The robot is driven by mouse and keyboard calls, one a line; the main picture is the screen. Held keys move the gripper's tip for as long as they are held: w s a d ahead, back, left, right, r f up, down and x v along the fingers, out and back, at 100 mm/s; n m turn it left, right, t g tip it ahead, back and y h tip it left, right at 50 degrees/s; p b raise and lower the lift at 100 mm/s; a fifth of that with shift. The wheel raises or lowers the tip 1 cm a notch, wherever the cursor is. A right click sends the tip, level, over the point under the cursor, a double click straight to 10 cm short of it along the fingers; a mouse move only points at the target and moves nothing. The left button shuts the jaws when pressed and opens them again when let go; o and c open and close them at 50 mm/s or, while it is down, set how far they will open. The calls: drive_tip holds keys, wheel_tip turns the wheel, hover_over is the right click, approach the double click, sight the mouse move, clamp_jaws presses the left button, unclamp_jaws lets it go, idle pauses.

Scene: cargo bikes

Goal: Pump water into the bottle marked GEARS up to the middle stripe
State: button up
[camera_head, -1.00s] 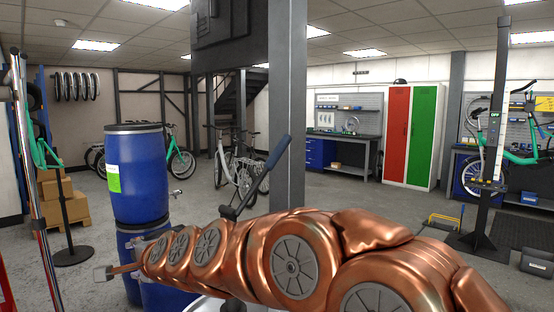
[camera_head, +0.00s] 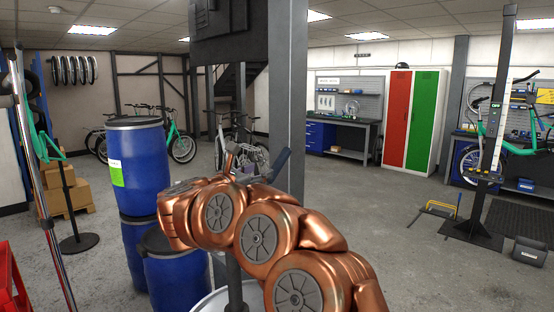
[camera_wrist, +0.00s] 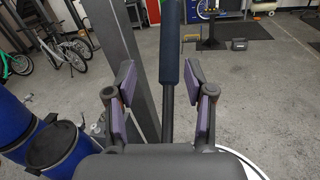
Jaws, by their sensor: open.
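The pump lever ends in a dark blue grip (camera_head: 276,163), tilted up beside the grey pillar. In the wrist view the lever's grip (camera_wrist: 172,58) stands upright, in line with the gap between my fingers. My gripper (camera_wrist: 162,95) is open, its two purple pads apart on either side of the lever, with space visible at both sides. I cannot tell how deep the lever lies between them. In the head view my gripper (camera_head: 248,160) is small, partly covered by my arm. A white round drum (camera_head: 208,301) shows below my arm. No bottle marked GEARS is recognisable.
Blue barrels (camera_head: 137,165) stand stacked left of my arm. A grey pillar (camera_head: 288,90) rises close to the lever. Bicycles (camera_head: 175,145) stand behind. A workbench (camera_head: 345,133) and red and green lockers (camera_head: 410,120) line the back. The floor on the right is mostly free.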

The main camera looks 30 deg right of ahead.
sight(274, 166)
drive_tip(key=shift+s+d+m+g, duration=0.4)
drive_tip(key=shift+d+m, duration=0.1)
drive_tip(key=p+x, duration=0.3)
drive_tip(key=x, duration=0.3)
drive_tip(key=shift+r, duration=0.15)
drive_tip(key=shift+w+d, duration=0.3)
drive_tip(key=shift+d, duration=0.4)
clamp_jaws()
